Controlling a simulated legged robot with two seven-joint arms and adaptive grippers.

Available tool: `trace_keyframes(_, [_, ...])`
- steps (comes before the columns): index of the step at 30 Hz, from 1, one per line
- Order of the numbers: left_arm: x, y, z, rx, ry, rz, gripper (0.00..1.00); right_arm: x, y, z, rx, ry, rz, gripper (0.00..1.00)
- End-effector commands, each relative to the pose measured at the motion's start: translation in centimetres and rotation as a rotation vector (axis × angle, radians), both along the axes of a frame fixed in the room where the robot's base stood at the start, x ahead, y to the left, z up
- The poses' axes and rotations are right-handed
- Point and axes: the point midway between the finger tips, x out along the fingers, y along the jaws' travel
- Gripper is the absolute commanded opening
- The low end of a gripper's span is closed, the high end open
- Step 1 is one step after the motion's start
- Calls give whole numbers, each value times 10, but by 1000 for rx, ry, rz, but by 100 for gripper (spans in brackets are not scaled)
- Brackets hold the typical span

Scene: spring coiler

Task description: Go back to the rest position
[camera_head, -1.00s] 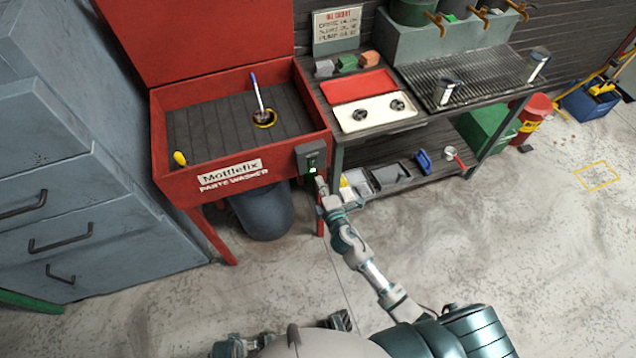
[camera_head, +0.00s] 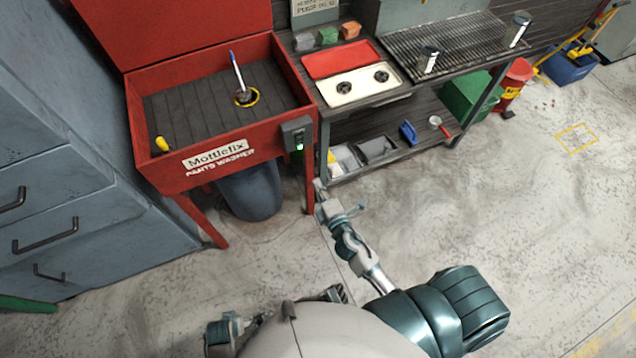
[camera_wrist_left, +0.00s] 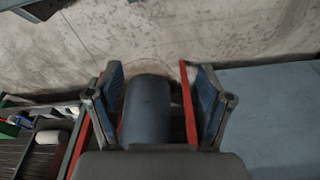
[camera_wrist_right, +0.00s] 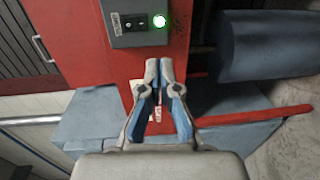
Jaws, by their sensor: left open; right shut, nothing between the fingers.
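My right gripper (camera_head: 319,186) is shut and empty, below and apart from the grey switch box (camera_head: 297,132) with its lit green light on the red parts washer (camera_head: 225,160). In the right wrist view, the shut fingers (camera_wrist_right: 160,66) sit in front of the washer's red side, under the switch box (camera_wrist_right: 138,22). My left arm (camera_head: 222,335) shows low in the head view, partly hidden by my own body. In the left wrist view my left gripper (camera_wrist_left: 158,85) is open, with the blue-grey drum (camera_wrist_left: 148,105) visible beyond and between its fingers, not held.
A workbench (camera_head: 400,100) with trays and a lower shelf stands right of the washer. A blue-grey cabinet (camera_head: 60,190) stands at the left. The drum (camera_head: 250,190) is under the washer. The concrete floor (camera_head: 500,220) at the right is clear.

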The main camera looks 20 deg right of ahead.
Motion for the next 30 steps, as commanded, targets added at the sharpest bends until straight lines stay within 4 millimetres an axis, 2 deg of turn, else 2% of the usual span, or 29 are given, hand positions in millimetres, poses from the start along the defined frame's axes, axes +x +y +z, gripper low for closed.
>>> trace_keyframes(8, [-1, 1, -2, 1, 2, 0, 79, 0, -2, -1, 2, 1, 0, 0])
trace_keyframes(11, [0, 0, -1, -1, -1, 0, 79, -2, -3, -8, 23, 24, -11, 0])
trace_keyframes(14, [-4, -1, -10, -1, 6, -1, 79, -10, -12, -41, 120, 123, -64, 0])
trace_keyframes(16, [-8, 0, -20, 0, 13, -2, 79, -23, -22, -80, 237, 240, -135, 0])
trace_keyframes(20, [-14, 1, -38, 0, 17, -5, 79, -76, -41, -170, 504, 514, -341, 0])
trace_keyframes(21, [-16, 2, -44, 1, 20, -5, 79, -97, -45, -196, 581, 598, -414, 0])
trace_keyframes(23, [-21, 2, -52, 1, 24, -6, 79, -132, -49, -232, 693, 716, -528, 0])
trace_keyframes(24, [-24, 2, -57, 3, 26, -7, 79, -156, -50, -253, 758, 789, -605, 0])
trace_keyframes(27, [-30, 3, -68, 3, 29, -8, 79, -212, -48, -291, 894, 942, -779, 0])
trace_keyframes(30, [-35, 3, -76, 4, 32, -10, 79, -255, -43, -314, 988, 1048, -917, 0])
